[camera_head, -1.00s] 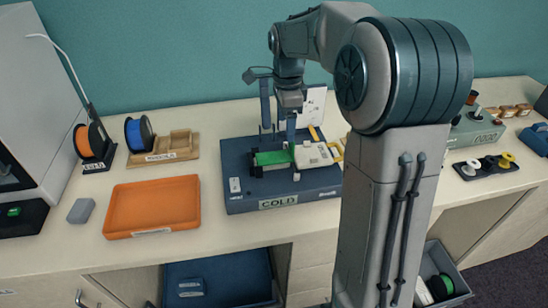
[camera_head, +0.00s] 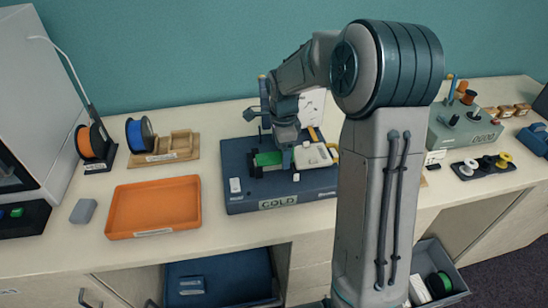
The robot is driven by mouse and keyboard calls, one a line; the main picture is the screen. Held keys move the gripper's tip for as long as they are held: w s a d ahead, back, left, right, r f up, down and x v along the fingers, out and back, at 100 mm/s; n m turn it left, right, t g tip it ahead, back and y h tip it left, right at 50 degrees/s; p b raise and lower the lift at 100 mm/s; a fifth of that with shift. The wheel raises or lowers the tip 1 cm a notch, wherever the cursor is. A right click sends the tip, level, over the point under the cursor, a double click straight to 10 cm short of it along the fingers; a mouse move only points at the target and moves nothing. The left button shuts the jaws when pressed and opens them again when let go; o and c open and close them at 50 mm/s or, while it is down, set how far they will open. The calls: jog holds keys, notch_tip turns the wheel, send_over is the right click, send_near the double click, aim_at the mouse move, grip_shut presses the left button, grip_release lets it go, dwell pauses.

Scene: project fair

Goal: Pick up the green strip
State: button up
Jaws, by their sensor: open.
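The green strip (camera_head: 266,159) lies on the dark blue station labelled COLD (camera_head: 278,204), left of a pale cream block-like part (camera_head: 313,156). My gripper (camera_head: 276,158) is open and points down right at the green strip. One finger shows in front of the strip's right end. The other finger is hard to make out, and I cannot tell whether either touches the strip. My gripper hides part of the strip's right side and the station behind it.
An orange tray (camera_head: 155,207) and a small grey block (camera_head: 83,211) lie left of the station. Blue (camera_head: 140,134) and orange (camera_head: 91,142) spools stand behind them. A grey-green station (camera_head: 466,126) is at the right. Clear counter lies between the orange tray and COLD station.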

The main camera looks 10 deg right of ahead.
jog(key=c, duration=1.1)
jog(key=shift+o, duration=0.2)
jog(key=shift+r, duration=0.1)
